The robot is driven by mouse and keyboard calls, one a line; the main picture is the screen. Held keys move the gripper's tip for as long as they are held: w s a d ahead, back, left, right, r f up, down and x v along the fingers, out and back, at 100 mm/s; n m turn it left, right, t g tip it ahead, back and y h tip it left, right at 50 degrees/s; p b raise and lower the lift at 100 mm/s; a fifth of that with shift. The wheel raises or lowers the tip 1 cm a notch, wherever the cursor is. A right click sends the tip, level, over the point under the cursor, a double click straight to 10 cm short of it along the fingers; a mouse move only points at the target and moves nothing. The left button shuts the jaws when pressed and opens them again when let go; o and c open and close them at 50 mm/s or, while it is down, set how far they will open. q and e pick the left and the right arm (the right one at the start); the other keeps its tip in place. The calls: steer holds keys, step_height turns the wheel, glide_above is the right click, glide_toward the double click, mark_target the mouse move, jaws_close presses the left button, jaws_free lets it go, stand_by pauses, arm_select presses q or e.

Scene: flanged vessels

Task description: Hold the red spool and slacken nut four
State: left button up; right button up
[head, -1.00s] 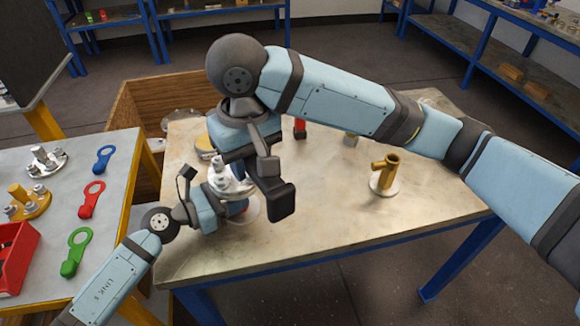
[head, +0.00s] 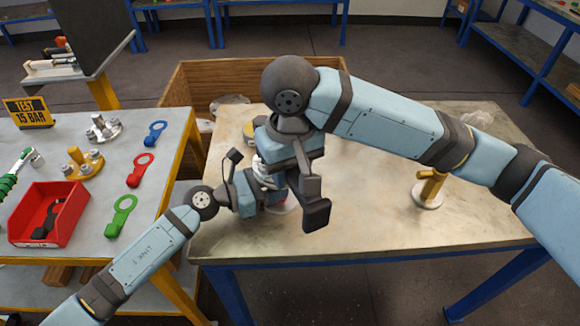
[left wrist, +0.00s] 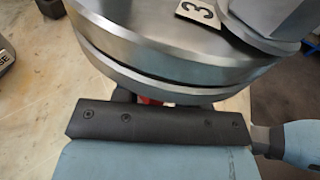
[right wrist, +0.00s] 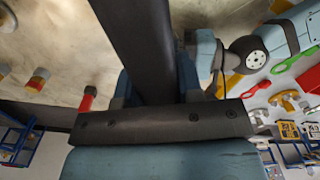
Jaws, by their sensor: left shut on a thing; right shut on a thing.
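My left gripper (head: 258,190) is at the flanged vessel on the table. In the left wrist view, it (left wrist: 148,100) is below the steel flange (left wrist: 165,55), which carries a tag "3" and a large nut (left wrist: 275,15). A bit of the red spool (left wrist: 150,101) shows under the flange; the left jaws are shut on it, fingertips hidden. My right gripper (right wrist: 165,105) is shut on a dark bar-shaped tool (right wrist: 145,40). In the head view the right hand (head: 290,150) is above the vessel and hides most of it. Nut four and the tool's far end cannot be made out.
A brass pipe stub on a pale flange (head: 428,190) stands at the table's right. The left bench holds blue (head: 155,132), red (head: 140,170) and green (head: 121,215) spanners and a red tray (head: 50,215). A wooden crate (head: 195,88) stands behind. The table front is clear.

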steer(key=shift+f, duration=0.15)
steer(key=shift+f, duration=1.05)
steer(key=shift+d, duration=0.1)
steer(key=w+d+n, duration=0.4)
steer(key=d+n, duration=0.1)
steer(key=n, duration=0.1)
steer(key=shift+w+d, duration=0.1)
step_height(320, 180, up, 5)
stand_by(0.6)
stand_by(0.6)
